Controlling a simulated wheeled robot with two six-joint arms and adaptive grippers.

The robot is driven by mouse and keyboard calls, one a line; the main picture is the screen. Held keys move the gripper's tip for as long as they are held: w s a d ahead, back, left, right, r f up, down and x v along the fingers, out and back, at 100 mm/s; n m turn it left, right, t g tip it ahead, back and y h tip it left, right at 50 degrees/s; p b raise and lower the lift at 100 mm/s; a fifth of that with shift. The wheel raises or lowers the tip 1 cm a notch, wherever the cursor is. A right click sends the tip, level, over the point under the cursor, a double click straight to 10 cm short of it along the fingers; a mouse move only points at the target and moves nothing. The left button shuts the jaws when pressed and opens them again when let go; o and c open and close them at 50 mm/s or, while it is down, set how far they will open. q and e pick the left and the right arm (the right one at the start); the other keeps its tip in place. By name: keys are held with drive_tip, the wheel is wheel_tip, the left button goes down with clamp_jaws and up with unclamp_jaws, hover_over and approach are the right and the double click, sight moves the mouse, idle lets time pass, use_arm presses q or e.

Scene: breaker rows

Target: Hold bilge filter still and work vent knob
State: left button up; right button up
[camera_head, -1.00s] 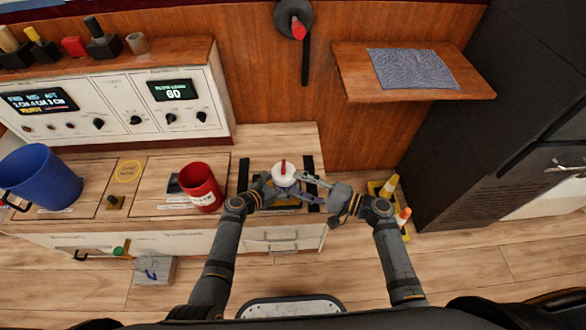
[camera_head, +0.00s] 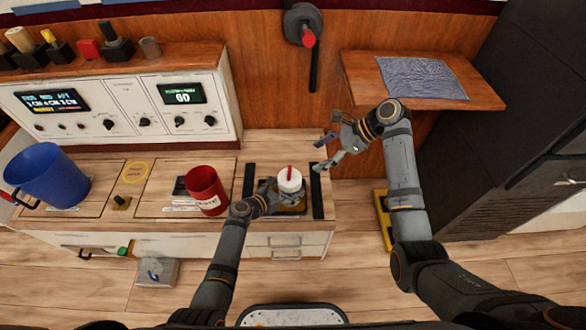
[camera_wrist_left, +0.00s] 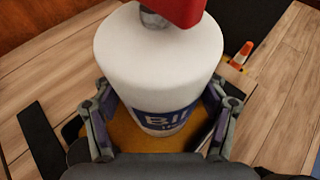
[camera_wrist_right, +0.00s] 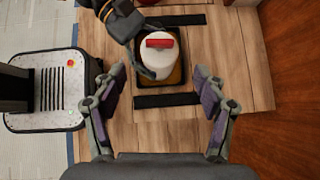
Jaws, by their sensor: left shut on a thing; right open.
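The bilge filter (camera_head: 290,184) is a white canister with a dark blue label, standing upright on a yellow-brown pad on the counter. The vent knob is a red bar (camera_head: 289,172) on its top; the right wrist view shows the bar (camera_wrist_right: 160,43) lying crosswise. My left gripper (camera_head: 283,195) is shut around the canister's sides, low down, as the left wrist view (camera_wrist_left: 160,120) shows. My right gripper (camera_head: 318,154) is open and empty, raised behind and to the right of the filter, apart from it. Part of the label is hidden.
A red mug (camera_head: 205,190) stands left of the filter, and a blue bucket (camera_head: 45,175) farther left. Black strips (camera_head: 317,190) flank the filter. A wooden shelf (camera_head: 480,98) with a grey cloth (camera_head: 422,78) juts out near my right arm. The counter behind the filter is clear.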

sight(290, 171)
drive_tip(key=x, duration=1.1)
drive_tip(key=shift+a, duration=0.1)
drive_tip(key=shift+c, duration=0.2)
drive_tip(key=c, duration=1.1)
drive_tip(key=shift+w+f+n+g, duration=0.1)
drive_tip(key=shift+n+g, duration=1)
drive_tip(key=shift+n, duration=0.3)
drive_tip(key=o, duration=1.1)
drive_tip(key=shift+o, duration=0.2)
